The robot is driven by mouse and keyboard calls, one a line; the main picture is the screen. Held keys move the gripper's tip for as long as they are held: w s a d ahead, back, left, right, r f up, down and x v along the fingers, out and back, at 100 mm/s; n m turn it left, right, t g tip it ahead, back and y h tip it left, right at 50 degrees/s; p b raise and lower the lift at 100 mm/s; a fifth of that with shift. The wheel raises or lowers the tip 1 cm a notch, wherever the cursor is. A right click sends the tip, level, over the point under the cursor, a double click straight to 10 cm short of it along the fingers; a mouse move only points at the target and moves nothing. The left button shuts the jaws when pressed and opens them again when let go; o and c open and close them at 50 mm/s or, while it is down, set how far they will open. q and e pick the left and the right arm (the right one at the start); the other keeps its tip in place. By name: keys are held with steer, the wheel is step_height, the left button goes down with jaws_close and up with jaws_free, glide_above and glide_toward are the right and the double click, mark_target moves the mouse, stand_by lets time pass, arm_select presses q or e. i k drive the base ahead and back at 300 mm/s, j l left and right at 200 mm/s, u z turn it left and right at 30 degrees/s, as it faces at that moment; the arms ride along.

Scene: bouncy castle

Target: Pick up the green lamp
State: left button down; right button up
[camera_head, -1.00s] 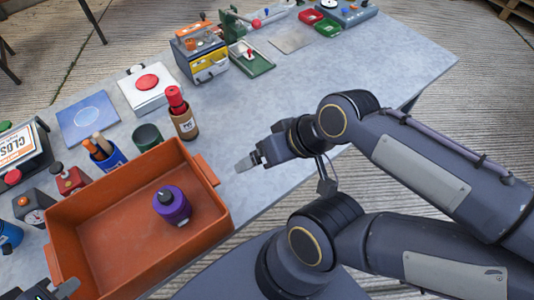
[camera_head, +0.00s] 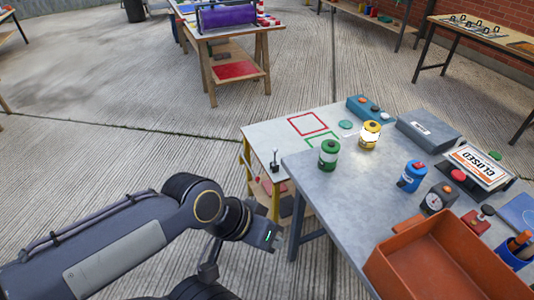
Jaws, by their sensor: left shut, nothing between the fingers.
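The green lamp (camera_head: 328,154), a small green canister with a pale band and dark top, stands upright near the left corner of the grey table (camera_head: 345,205). My left gripper (camera_head: 274,240) is shut and empty. It is off the table's left side, lower in the picture than the green lamp and apart from it. A lit yellow lamp (camera_head: 369,135) stands behind and right of the green one. A blue lamp (camera_head: 411,176) stands further right. My right gripper is out of view.
An orange bin (camera_head: 412,245) takes up the table's near right. A gauge (camera_head: 436,200), a CLOSED sign (camera_head: 480,166) and a grey box (camera_head: 428,131) stand behind it. A lower white-topped table (camera_head: 275,138) adjoins on the left. Bare table lies between the green lamp and the bin.

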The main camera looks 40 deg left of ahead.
mark_target(328, 159)
steer(key=k+j+u, duration=0.1)
steer(key=u, duration=0.2)
steer(key=k+j+u, duration=0.1)
steer(key=j+u, duration=0.2)
steer(key=i+j+z, duration=0.25)
steer(key=i+j, duration=0.2)
steer(key=j, duration=0.15)
steer(key=i+j+z, duration=0.25)
steer(key=i+j, duration=0.15)
steer(key=j, duration=0.25)
steer(key=i+j+z, duration=0.15)
steer(key=j, duration=0.2)
steer(key=i+j+z, duration=0.15)
steer(key=j, duration=0.2)
steer(key=i+j+z, duration=0.1)
steer(key=j, duration=0.3)
steer(key=i+j+z, duration=0.15)
steer(key=j, duration=0.25)
